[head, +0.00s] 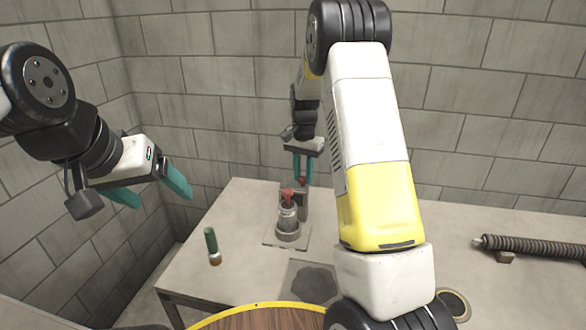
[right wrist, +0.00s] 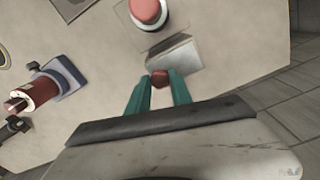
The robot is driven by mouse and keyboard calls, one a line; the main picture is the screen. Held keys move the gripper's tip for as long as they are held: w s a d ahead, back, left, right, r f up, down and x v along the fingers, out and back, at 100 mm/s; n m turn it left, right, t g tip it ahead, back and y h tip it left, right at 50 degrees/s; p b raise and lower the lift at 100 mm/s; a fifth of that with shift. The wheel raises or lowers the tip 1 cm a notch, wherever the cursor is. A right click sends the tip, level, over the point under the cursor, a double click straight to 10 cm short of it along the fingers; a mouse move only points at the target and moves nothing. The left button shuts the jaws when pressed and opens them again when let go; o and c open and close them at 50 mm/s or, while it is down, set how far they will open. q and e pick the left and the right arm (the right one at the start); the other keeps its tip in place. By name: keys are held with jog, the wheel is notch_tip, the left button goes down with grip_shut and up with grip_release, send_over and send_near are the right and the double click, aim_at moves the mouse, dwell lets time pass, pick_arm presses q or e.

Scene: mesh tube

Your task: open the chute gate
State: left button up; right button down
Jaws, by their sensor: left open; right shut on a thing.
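A grey upright fixture (head: 289,218) with a red top stands on a square base plate on the table in the head view. My right gripper (head: 303,170) reaches down at its back, its teal fingers around a small red knob. In the right wrist view, my right gripper (right wrist: 161,92) is shut on this red knob (right wrist: 159,78). The knob is beside a pale grey block (right wrist: 174,56). Which part is the gate, and how far it stands open, I cannot tell. My left gripper (head: 155,192) is open and empty, left of the table and above it.
A green-handled tool (head: 211,245) stands at the table's left. A dark pad (head: 312,283) lies in front of the fixture. A ribbed tube (head: 535,247) lies at the right. A round wooden top with a yellow rim (head: 262,318) is at the front.

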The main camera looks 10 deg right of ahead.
jog(key=d, duration=0.1)
jog(key=s+d, duration=0.1)
jog(key=d, duration=0.2)
jog(key=shift+s+d+r, duration=0.1)
jog(key=shift+s+d, duration=0.15)
jog(key=shift+s, duration=0.1)
jog(key=c, duration=1.1)
grip_release()
jog(key=shift+c, duration=0.2)
notch_tip(320, 180, up, 8)
